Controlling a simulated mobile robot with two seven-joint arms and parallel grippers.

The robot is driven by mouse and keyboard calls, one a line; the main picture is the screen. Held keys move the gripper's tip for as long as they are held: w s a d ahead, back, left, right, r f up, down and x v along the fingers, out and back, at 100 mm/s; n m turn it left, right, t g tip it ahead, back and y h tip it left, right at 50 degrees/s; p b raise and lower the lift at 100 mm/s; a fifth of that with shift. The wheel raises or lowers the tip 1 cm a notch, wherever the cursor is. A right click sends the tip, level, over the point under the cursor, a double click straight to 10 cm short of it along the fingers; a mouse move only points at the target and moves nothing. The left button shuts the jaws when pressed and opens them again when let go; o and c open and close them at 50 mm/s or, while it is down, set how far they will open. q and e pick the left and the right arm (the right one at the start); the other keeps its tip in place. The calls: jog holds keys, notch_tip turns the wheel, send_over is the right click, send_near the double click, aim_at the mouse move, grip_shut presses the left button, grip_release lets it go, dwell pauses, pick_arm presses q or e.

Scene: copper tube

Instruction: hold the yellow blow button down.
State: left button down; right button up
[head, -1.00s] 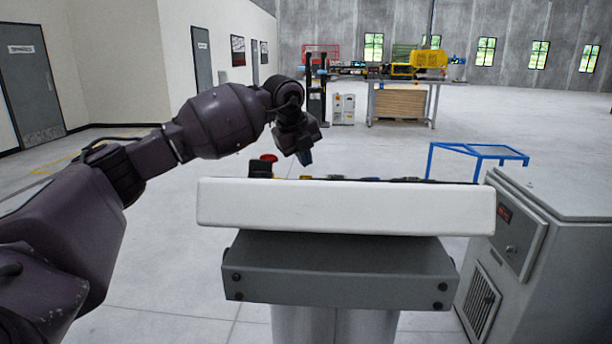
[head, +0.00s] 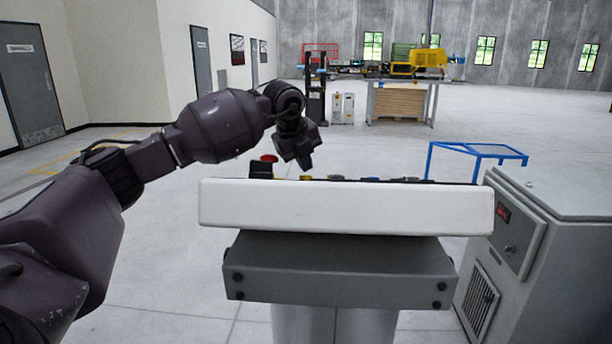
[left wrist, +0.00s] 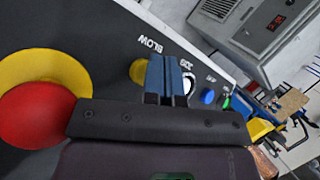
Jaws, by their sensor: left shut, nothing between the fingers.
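The yellow blow button (left wrist: 138,70) shows in the left wrist view beside the white word BLOW, partly hidden behind my fingers. In the head view a small yellow spot (head: 306,178) shows at the panel's top edge, just below my fingertips. My left gripper (head: 305,162) is shut and empty, pointing down over the control panel (head: 345,207). Its blue fingers (left wrist: 165,76) cover the button's right side in the wrist view. I cannot tell whether they touch it. My right gripper is not in view.
A red emergency-stop button (left wrist: 38,115) on a yellow collar sits left of the fingers in the wrist view. A blue button (left wrist: 208,96) lies to their right. A grey cabinet (head: 550,240) stands right of the panel. A blue frame (head: 477,150) is behind.

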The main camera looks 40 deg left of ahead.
pick_arm(q)
jog(key=shift+s+f, duration=0.15)
jog(key=shift+f, duration=0.25)
jog(key=shift+d+f, duration=0.1)
dwell(0.8)
dwell(0.7)
dwell(2.0)
dwell(0.7)
jog(key=shift+w+a+r+p, duration=0.15)
jog(key=shift+w+r, duration=0.05)
jog(key=shift+r, duration=0.3)
jog(key=shift+w+a+r+p, duration=0.1)
jog(key=shift+w+r+p, duration=0.05)
jog(key=shift+r, duration=0.3)
